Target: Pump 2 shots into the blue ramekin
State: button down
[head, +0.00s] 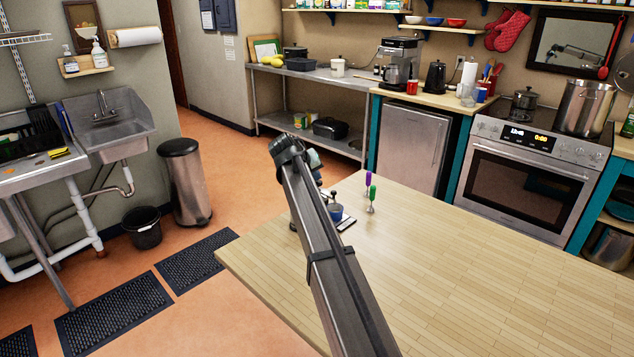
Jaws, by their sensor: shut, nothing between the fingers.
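A blue ramekin (336,212) sits on the near wooden table, just right of my forearm, which covers part of that area. A small dark pump-like top (334,196) shows right by the ramekin; its bottle is not clearly visible. My gripper (319,182) is near the table's far-left end, mostly hidden behind my arm. It is shut with nothing in it, a little left of the pump-like top; I cannot tell whether they touch.
A flat dark-and-white item (346,224) lies by the ramekin. Purple-topped (368,180) and green-topped (372,196) utensils stand to its right. The wooden table (470,265) is clear to the right. A stove (525,165) and small fridge (411,145) stand behind.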

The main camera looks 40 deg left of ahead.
jog(key=shift+f, duration=0.85)
dwell(0.9)
jog(key=shift+r, duration=1.65)
jog(key=shift+r, duration=3)
